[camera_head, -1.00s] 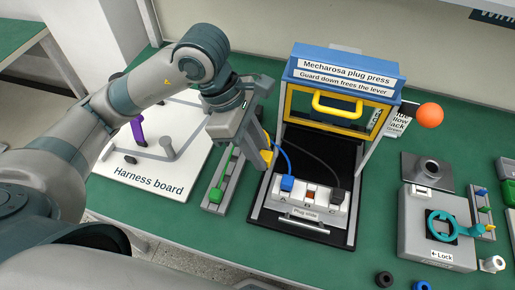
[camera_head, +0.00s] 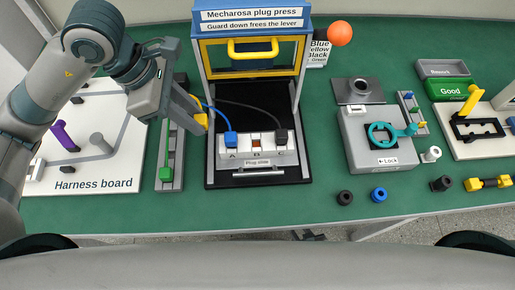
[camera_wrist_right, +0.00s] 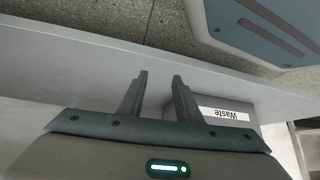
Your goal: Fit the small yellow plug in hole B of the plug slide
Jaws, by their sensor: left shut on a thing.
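The small yellow plug (camera_head: 201,121) is in my left gripper (camera_head: 198,124), which is shut on it left of the plug press, above the green-and-grey rack. The plug slide (camera_head: 225,156) lies at the foot of the press. A blue plug (camera_head: 231,139) sits at A and a black plug (camera_head: 281,136) at C. Hole B (camera_head: 256,143) shows reddish-brown between them, with no plug in it. The yellow plug is apart from the slide, behind and left of A. My right gripper (camera_wrist_right: 161,82) is open and empty in the right wrist view.
The plug press (camera_head: 254,25) has a yellow-framed guard (camera_head: 253,49) raised over the slide and an orange lever ball (camera_head: 340,33). Blue and black cables run behind the slide. The harness board (camera_head: 75,172) lies left, the lock fixture (camera_head: 378,150) right. A waste bin (camera_wrist_right: 225,115) shows below my right gripper.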

